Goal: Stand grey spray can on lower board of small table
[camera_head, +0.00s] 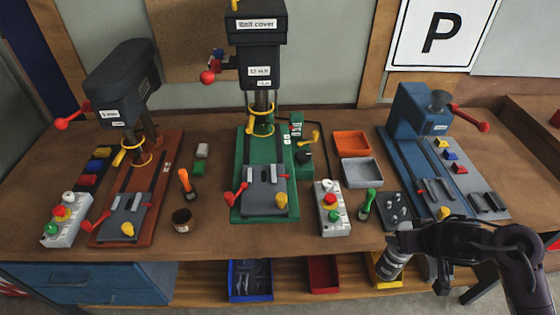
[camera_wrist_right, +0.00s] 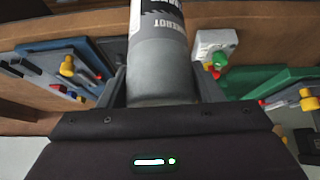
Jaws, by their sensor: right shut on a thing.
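My right gripper (camera_head: 402,240) comes in from the right in the head view and is shut on the grey spray can (camera_head: 391,266). The can hangs in front of the workbench's front edge, slightly tilted in the picture. In the right wrist view the can (camera_wrist_right: 160,75) stands between the two fingers, with dark lettering on a pale band; its top end is cut off by the frame. No thing is clearly the small table; a brown wooden top (camera_head: 543,118) shows in part at the right edge, and no lower board of it is visible. My left gripper is not in view.
The workbench (camera_head: 215,232) carries a dark drill press (camera_head: 122,85), a green-based press (camera_head: 262,150) and a blue machine (camera_head: 420,120). Its lower shelf (camera_head: 290,287) holds a blue bin (camera_head: 250,280), a red bin (camera_head: 323,273) and a yellow bin (camera_head: 378,277) close to the can.

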